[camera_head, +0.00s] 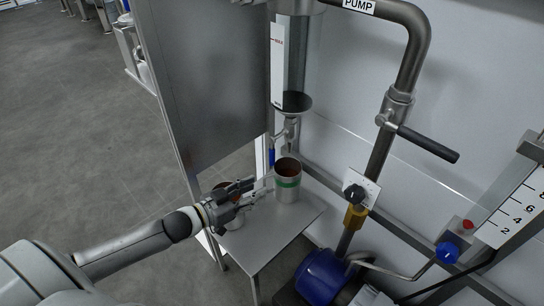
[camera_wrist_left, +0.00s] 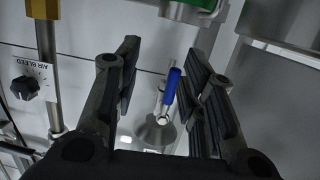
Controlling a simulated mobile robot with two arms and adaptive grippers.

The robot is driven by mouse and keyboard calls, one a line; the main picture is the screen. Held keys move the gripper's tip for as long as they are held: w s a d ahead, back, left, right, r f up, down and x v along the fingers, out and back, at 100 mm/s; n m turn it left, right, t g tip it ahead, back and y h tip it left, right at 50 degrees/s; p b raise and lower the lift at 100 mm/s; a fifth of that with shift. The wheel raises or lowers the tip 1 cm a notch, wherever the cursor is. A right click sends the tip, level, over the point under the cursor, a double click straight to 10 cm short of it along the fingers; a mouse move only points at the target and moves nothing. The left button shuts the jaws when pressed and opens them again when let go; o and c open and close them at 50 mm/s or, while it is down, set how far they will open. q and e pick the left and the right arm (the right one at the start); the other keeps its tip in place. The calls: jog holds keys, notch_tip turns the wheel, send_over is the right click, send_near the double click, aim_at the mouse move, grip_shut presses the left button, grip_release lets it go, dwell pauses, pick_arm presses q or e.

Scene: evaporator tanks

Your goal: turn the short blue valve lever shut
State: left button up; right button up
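The short blue valve lever (camera_head: 271,157) hangs down under the glass tank's outlet in the head view, beside a metal can with a green band. It also shows in the left wrist view (camera_wrist_left: 171,84), in the gap between my fingers and beyond them. My left gripper (camera_head: 258,187) is open and empty, low in front of the lever and close to the green-banded can. In the left wrist view my gripper's two fingers (camera_wrist_left: 160,85) stand wide apart. I see no contact with the lever. My right gripper is in neither view.
The green-banded can (camera_head: 288,189) stands on a small metal table (camera_head: 262,240). Another can (camera_head: 235,222) is partly hidden behind my left gripper. A large metal panel (camera_head: 205,80) rises to the left of the tank (camera_head: 291,60). Pipes and a blue pump (camera_head: 322,278) are at the right.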

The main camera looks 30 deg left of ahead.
aim_at(272, 164)
pick_arm(q)
jog(key=w+a+r+m+t+h, duration=0.1)
jog(key=a+r+h, duration=0.2)
jog(key=a+r, duration=0.15)
jog(key=shift+b+x, duration=1.15)
jog(key=shift+x, duration=4.3)
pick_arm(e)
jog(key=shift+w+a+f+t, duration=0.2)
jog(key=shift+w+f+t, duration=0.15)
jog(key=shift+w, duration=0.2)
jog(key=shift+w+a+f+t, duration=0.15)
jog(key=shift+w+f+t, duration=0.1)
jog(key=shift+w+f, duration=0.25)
pick_arm(q)
jog(key=shift+r, duration=0.15)
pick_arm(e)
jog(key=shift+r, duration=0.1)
pick_arm(q)
grip_shut()
